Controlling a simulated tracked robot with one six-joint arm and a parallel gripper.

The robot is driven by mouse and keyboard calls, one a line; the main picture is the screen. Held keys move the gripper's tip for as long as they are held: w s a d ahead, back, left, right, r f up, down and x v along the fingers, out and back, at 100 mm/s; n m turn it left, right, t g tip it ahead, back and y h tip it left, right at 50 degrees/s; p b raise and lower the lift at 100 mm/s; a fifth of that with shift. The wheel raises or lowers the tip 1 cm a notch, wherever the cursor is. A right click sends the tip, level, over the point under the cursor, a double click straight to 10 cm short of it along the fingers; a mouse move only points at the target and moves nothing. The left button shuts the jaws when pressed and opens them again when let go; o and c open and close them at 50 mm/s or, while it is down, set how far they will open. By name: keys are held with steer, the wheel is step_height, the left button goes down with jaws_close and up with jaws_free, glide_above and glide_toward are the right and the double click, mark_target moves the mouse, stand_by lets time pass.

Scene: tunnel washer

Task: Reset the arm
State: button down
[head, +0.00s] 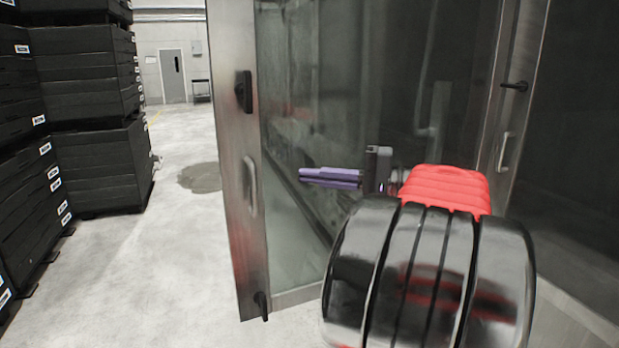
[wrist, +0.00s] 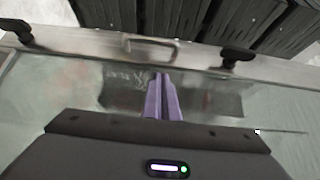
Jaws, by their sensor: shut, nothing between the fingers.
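My gripper (head: 303,176) shows in the head view with its purple fingers pointing left, in front of the glass door (head: 300,235) of the washer. In the wrist view the fingers of my gripper (wrist: 160,78) are together, with nothing between them. Past the fingertips, the wrist view shows the door's metal frame with its bar handle (wrist: 150,43). The same handle shows in the head view (head: 250,186), left of the fingertips. I see no contact between the fingers and the door. My red and black arm parts fill the lower right of the head view.
A black latch (head: 243,91) and another at the bottom (head: 262,305) sit on the door frame. Stacked black crates (head: 95,125) stand at the left. The floor between crates and door is open, with a dark wet patch (head: 200,177). A grey door (head: 173,76) is far back.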

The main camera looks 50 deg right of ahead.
stand_by(0.3)
steer(key=w+a+f+n+g+h, duration=0.25)
steer(key=a+f+g, duration=0.85)
steer(key=a+f, duration=0.65)
steer(key=s+a+f+n+h, duration=0.2)
steer(key=a+n, duration=0.3)
steer(key=a, duration=0.4)
steer(key=s+a+f+n+h, duration=0.2)
steer(key=s+a+f+n, duration=0.2)
steer(key=a, duration=0.5)
steer(key=shift+s+a+f+n, duration=0.3)
steer(key=shift+s+n, duration=0.15)
steer(key=shift+n, duration=0.5)
steer(key=shift+d+h, duration=0.15)
steer(key=shift+h, duration=0.1)
